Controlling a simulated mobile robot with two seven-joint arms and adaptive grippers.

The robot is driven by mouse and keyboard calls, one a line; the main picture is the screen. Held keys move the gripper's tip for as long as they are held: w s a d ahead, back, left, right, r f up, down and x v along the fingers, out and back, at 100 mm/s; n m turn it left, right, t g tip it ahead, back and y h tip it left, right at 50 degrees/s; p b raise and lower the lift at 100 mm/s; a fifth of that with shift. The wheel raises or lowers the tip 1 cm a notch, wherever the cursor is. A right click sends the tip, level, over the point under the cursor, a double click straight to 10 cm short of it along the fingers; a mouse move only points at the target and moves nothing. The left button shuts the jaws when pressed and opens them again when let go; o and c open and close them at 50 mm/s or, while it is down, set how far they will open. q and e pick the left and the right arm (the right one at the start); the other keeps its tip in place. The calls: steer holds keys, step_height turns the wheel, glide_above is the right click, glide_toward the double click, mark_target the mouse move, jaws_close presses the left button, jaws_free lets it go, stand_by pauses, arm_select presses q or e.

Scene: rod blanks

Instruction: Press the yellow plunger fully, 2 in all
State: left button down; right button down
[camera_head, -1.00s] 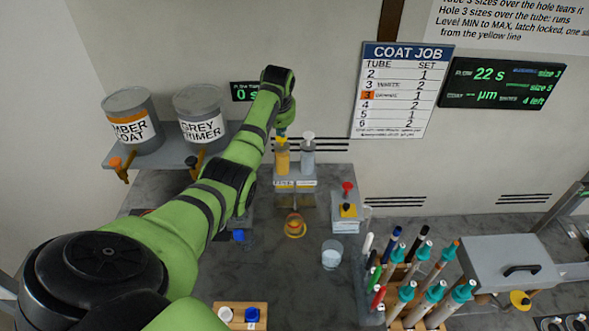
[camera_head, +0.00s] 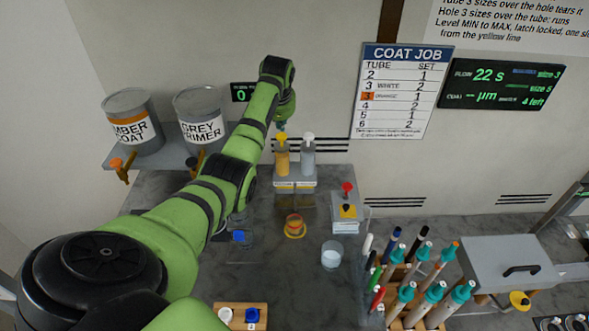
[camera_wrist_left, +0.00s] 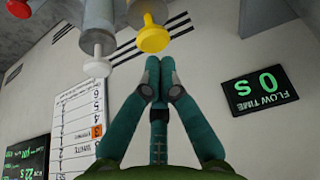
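The yellow plunger (camera_head: 281,138) tops an amber-filled bottle (camera_head: 282,160) on a grey stand at the back. Its yellow head (camera_wrist_left: 153,38) also shows in the left wrist view, standing up. My left gripper (camera_head: 282,126) is just above the yellow plunger in the head view. In the left wrist view its teal fingers (camera_wrist_left: 154,70) meet at the tips, shut and empty, with a small apparent gap to the plunger. A white plunger (camera_head: 308,137) on a grey bottle stands directly to the right. My right gripper is not in view.
A cup with orange contents (camera_head: 294,225) stands below the dispensers. A clear beaker (camera_head: 332,254), a red-knobbed device (camera_head: 346,210) and a crowded pen rack (camera_head: 410,285) stand to the right. Paint cans (camera_head: 132,120) sit on the left shelf.

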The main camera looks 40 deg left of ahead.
arm_select(q)
steer(key=shift+r, duration=3)
